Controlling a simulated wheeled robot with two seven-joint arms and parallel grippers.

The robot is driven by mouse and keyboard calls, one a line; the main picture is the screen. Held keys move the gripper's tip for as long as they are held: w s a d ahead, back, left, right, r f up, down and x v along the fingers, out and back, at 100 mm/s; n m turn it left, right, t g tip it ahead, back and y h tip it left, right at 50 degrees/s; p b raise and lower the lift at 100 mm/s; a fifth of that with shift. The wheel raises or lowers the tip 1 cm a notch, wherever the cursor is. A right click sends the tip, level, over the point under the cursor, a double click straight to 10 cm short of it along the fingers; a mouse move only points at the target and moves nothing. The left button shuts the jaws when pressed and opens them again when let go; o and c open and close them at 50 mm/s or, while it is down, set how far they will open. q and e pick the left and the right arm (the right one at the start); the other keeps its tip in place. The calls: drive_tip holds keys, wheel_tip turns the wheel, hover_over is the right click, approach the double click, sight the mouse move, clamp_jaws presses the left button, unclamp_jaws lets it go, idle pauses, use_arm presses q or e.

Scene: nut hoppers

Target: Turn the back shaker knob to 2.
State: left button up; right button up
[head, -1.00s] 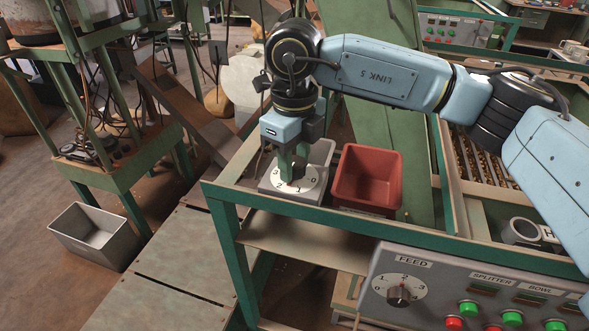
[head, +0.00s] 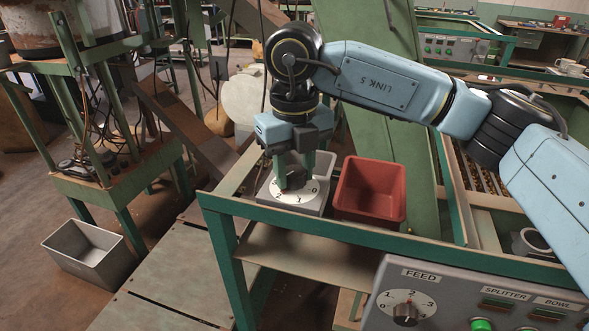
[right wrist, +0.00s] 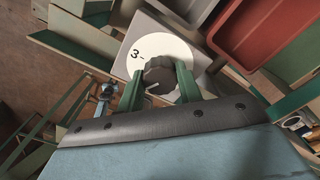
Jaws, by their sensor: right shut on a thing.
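The back shaker knob is a dark fluted knob (right wrist: 162,74) on a white numbered dial (right wrist: 150,52), on top of a grey box (head: 264,205) at the back of the green frame. My right gripper (right wrist: 160,70) comes straight down on it, its green fingers shut on opposite sides of the knob. In the head view the fingers and knob hide part of the dial (head: 306,196); 2, 1 and 0 show. In the wrist view only the 3 shows clearly. I cannot tell which number the knob points at. My left gripper is not in view.
A red bin (head: 370,191) stands just right of the dial box. A front panel (head: 450,290) carries a FEED knob (head: 405,314) and several buttons. A grey bin (head: 92,254) sits on the floor at left. The green frame's rail (head: 320,226) runs in front of the box.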

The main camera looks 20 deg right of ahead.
sight(295, 171)
drive_tip(key=o, duration=1)
drive_tip(key=shift+r, duration=0.1)
wheel_tip(295, 171, up, 13)
drive_tip(key=shift+r, duration=0.15)
